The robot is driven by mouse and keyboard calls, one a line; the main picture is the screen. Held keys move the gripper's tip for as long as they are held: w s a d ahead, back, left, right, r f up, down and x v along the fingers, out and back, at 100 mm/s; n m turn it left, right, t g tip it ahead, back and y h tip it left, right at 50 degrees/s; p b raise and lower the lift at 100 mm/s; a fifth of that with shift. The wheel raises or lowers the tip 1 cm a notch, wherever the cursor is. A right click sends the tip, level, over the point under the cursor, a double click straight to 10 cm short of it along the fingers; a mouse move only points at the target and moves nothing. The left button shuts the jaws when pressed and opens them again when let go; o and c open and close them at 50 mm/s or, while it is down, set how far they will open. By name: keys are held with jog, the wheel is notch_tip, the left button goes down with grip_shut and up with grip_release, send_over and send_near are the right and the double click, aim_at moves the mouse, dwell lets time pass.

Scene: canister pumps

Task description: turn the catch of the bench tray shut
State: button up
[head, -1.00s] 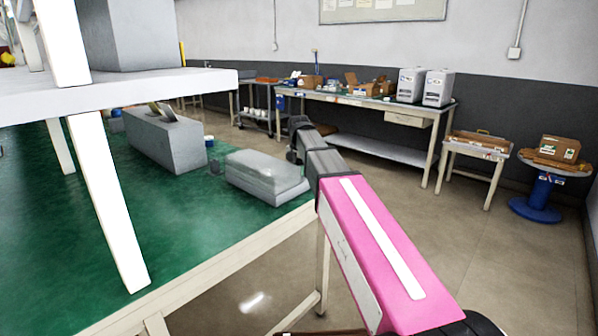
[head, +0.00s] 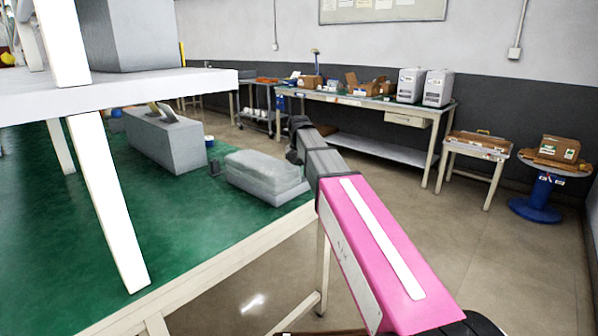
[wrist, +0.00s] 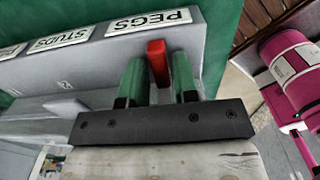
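The bench tray (wrist: 205,45) is a grey bin with white labels reading PEGS and STUDS, and it fills the upper left of the wrist view. Its red catch (wrist: 157,62) stands at the wall near the PEGS label. My gripper (wrist: 158,78) has its two green fingers on either side of the red catch. The fingers are apart, with narrow gaps beside the catch; no firm contact shows. In the head view my pink and grey arm reaches away over the bench edge, and I cannot make out the fingers there.
A green-topped bench (head: 210,225) carries a grey box (head: 165,140) and a lumpy grey block (head: 262,172). A white shelf (head: 120,90) with legs stands above it at left.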

notch_tip(320, 180, up, 11)
dwell(0.5)
jog(key=shift+f, duration=0.1)
